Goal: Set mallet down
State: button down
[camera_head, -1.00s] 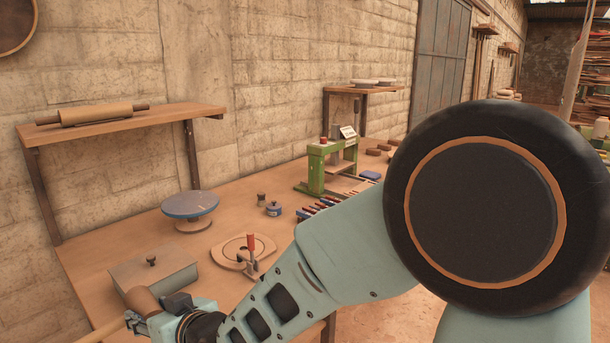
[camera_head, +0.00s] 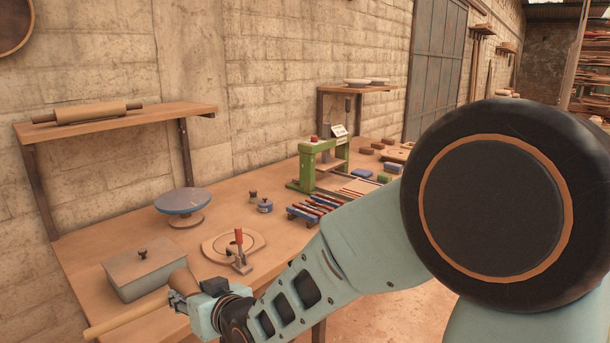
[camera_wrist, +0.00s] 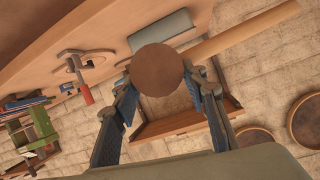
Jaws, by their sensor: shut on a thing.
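The wooden mallet has a brown head (camera_head: 183,281) and a long pale handle (camera_head: 125,315) pointing to the lower left in the head view. My gripper (camera_head: 178,300) is shut on the mallet near its head, by the front left edge of the workbench (camera_head: 225,195). In the wrist view, the round end of the mallet head (camera_wrist: 157,70) shows between the two fingers of my gripper (camera_wrist: 163,85), and the handle (camera_wrist: 245,30) runs to the upper right. I cannot tell whether the mallet touches the bench.
A grey lidded box (camera_head: 150,268) stands just behind the mallet. A red-handled clamp (camera_head: 240,255) holds a wooden ring plate to its right. A blue-topped turntable (camera_head: 183,202), a tool rack (camera_head: 315,208) and a green press (camera_head: 318,165) stand farther back.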

jog(key=w+d+r+m+t+h, duration=0.1)
jog(key=w+d+m+h, duration=0.25)
jog(key=d, duration=0.85)
jog(key=w+d+m+t+h, duration=0.25)
jog(key=w+d, duration=0.25)
jog(key=d, duration=0.7)
jog(key=w+d+r+m+t+h, duration=0.1)
jog(key=w+d+m+h, duration=0.25)
jog(key=d, duration=0.95)
notch_tip(320, 180, up, 18)
jog(key=p, duration=1.9)
jog(key=shift+w+a+n, duration=0.3)
jog(key=shift+n, duration=0.05)
jog(key=shift+w+g, duration=0.2)
jog(key=shift+g, duration=0.05)
